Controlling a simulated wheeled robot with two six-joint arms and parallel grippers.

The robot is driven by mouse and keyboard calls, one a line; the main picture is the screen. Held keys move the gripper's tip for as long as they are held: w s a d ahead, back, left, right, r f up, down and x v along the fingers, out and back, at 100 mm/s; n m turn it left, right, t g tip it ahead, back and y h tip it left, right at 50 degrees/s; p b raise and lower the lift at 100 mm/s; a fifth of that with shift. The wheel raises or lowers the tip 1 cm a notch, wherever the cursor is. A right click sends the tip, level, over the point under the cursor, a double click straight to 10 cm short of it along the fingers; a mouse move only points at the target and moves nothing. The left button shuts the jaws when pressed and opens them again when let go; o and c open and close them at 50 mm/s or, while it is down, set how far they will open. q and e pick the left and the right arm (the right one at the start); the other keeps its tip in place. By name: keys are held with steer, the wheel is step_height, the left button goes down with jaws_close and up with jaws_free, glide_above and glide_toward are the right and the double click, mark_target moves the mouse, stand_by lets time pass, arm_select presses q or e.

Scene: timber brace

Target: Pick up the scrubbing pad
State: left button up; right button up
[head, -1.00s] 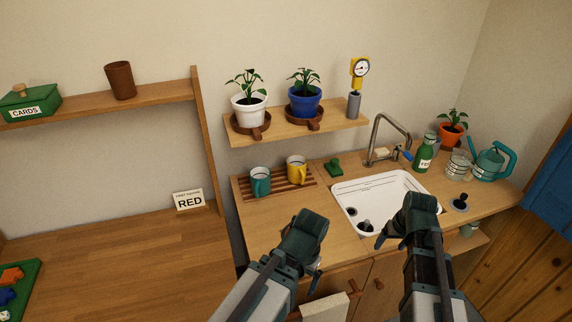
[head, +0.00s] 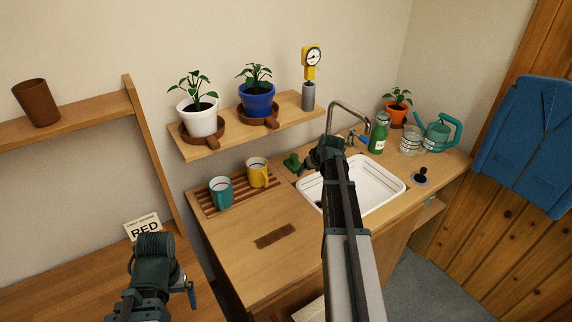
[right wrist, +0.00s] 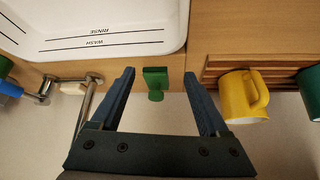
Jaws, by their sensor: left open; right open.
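The green scrubbing pad (head: 292,162) lies on the counter between the mug rack and the sink, near the wall. It looks like a flat block with a rounded knob in the right wrist view (right wrist: 156,78). My right gripper (head: 318,152) is open and just beside the pad in the head view. In the right wrist view its two fingers (right wrist: 159,72) lie either side of the pad, with gaps on both sides and no visible contact. My left gripper (head: 160,275) is open and empty, low at the left, far from the pad.
The white sink (head: 378,185) adjoins the pad's spot, with the tap (head: 348,108) behind. A teal mug (head: 221,191) and a yellow mug (head: 257,172) stand on the slatted rack (head: 210,207). A plant shelf (head: 235,134) hangs above. Pale soap (right wrist: 72,88) sits near the tap.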

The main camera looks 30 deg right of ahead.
mark_target(294, 156)
steer(key=w, duration=0.3)
steer(key=w+d, duration=0.1)
steer(key=w, duration=0.7)
steer(key=shift+d, duration=0.2)
steer(key=b+x, duration=0.4)
steer(key=x, duration=0.1)
steer(key=shift+w+f, duration=0.15)
steer(key=shift+w, duration=0.15)
steer(key=shift+c, duration=0.5)
jaws_close()
